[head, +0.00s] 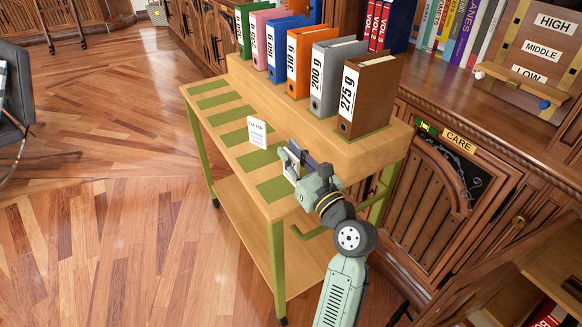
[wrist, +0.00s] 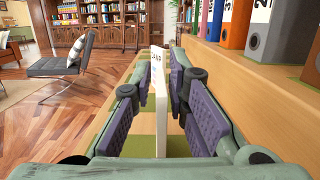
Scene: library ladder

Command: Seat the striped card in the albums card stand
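A small upright white placard (head: 257,131) with dark lettering and bluish lines stands on the cart's top; its lettering is too small to read surely. My gripper (head: 292,160) is over the near part of the cart top, just right of the placard. In the wrist view a narrow upright white piece (wrist: 161,105) shows nearly edge-on between the two purple-padded fingers, with gaps on both sides. The fingers are apart. I cannot make out the striped card or the albums card stand for certain. A small green and yellow piece (head: 427,128) sits beside the CARE label (head: 460,141).
The wooden cart (head: 230,160) has green patches along its top. Several binders (head: 330,75) stand on its raised shelf, close to the arm's right. A board marked HIGH, MIDDLE, LOW (head: 525,75) stands on the cabinet at right. Open floor (head: 100,200) lies left.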

